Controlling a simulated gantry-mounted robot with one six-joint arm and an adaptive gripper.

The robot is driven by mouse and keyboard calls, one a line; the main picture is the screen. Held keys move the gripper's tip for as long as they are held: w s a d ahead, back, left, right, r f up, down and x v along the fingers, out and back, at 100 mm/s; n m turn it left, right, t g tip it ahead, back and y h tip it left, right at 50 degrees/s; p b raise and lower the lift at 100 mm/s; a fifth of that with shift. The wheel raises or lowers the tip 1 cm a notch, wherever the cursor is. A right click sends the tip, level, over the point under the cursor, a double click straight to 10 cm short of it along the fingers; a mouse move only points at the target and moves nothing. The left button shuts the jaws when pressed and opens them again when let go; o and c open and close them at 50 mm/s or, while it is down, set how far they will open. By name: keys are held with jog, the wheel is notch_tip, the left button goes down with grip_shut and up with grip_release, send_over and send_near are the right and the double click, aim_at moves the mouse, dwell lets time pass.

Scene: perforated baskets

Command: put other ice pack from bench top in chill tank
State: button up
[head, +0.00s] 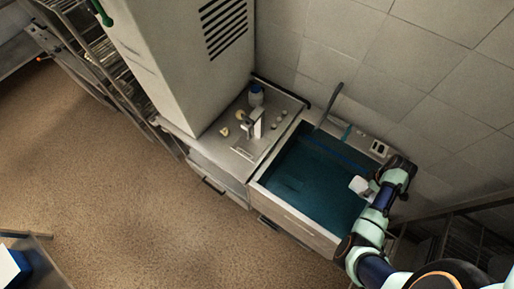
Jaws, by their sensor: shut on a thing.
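The chill tank (296,218) is an open-topped box with dark blue-green liquid inside, in the middle right of the head view. My arm reaches in from the lower right. My gripper (368,187) is over the tank's right end, shut on a small white ice pack (359,185). The fingers are small and dark here, and the arm hides part of them. I cannot tell whether the pack touches the liquid. The bench top (226,153) adjoins the tank on the left.
A dark long handle (334,101) rises at the tank's back edge. A tall pale cabinet (180,60) stands left. A wire rack (455,245) stands right.

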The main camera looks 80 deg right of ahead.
notch_tip(320, 180, down, 37)
jog(key=b, duration=2.7)
jog(key=shift+b, duration=0.3)
jog(key=shift+f, duration=0.1)
jog(key=shift+f+b, duration=0.5)
jog(key=shift+b, duration=0.1)
